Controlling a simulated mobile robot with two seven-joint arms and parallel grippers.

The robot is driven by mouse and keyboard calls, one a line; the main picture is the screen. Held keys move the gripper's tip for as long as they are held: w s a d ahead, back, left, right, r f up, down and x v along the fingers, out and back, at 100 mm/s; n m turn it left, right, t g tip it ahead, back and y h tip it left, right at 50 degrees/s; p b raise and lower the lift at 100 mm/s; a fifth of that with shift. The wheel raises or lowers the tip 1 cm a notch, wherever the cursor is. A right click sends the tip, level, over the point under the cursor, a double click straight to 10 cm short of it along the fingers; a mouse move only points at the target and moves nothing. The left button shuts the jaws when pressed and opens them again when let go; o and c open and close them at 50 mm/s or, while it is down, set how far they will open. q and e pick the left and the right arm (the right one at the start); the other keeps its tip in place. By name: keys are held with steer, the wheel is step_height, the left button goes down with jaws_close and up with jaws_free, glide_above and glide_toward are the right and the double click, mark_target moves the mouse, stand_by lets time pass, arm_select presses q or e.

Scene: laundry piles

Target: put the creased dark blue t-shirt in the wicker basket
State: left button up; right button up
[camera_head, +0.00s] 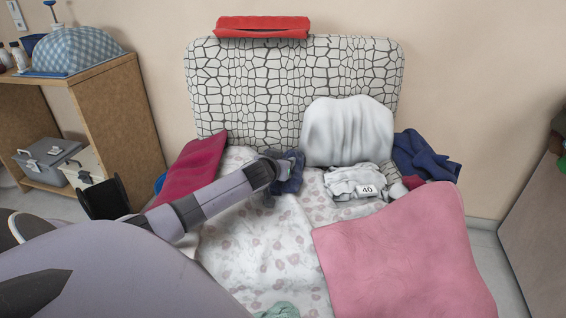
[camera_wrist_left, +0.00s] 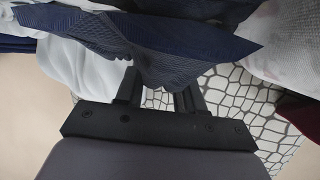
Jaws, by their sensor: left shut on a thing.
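My left gripper (camera_head: 276,168) reaches in from the left over the bed and is shut on a creased dark blue cloth (camera_head: 291,174), which looks like the t-shirt. In the left wrist view, the dark blue cloth (camera_wrist_left: 170,62) hangs between and over the fingers (camera_wrist_left: 160,92), with a fine ribbed texture. Most of its shape is bunched, and part is hidden by the gripper. Another dark blue garment (camera_head: 425,158) lies at the right, by the white cushion. No wicker basket can be made out. My right gripper is not in view.
The bed has a floral sheet (camera_head: 255,245), a white cushion (camera_head: 347,130), a pink cushion (camera_head: 410,255), a dark red cushion (camera_head: 195,170) and a grey-white garment tagged 40 (camera_head: 352,183). A wooden shelf (camera_head: 120,115) stands left. The sheet's middle is mostly clear.

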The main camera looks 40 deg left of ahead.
arm_select(q)
steer(key=shift+f, duration=0.15)
steer(key=o, duration=1.1)
